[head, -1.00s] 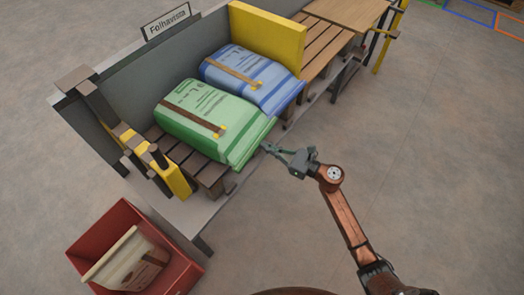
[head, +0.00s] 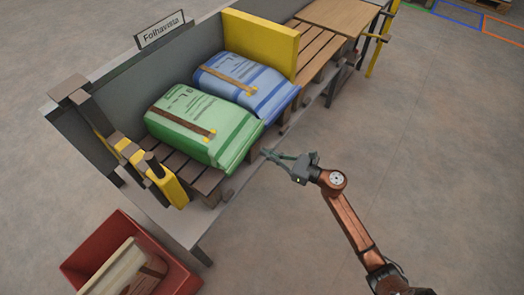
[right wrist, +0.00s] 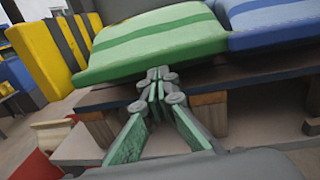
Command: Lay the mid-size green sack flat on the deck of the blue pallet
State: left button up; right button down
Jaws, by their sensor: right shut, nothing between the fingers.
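The green sack (head: 203,128), with a brown strap, lies flat on brown slats (head: 190,172) at the left of the grey bench. It also shows in the right wrist view (right wrist: 160,45). My right gripper (head: 266,153) is shut and empty, its tips close to the sack's near right edge. In the right wrist view, the shut fingertips (right wrist: 158,80) are at the sack's lower edge; I cannot tell whether they touch it. I do not make out a blue pallet. My left gripper is not in view.
A blue sack (head: 245,82) lies just right of the green one, beside a yellow block (head: 262,45). Bare slats (head: 322,52) lie beyond it. A red bin (head: 88,258) with a pale sack stands at lower left. Coloured floor outlines (head: 470,18) show at upper right.

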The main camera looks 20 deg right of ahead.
pick_arm(q)
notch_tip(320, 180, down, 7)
jog(key=p, duration=0.2)
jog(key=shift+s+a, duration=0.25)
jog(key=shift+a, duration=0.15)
pick_arm(e)
jog(key=v, duration=1)
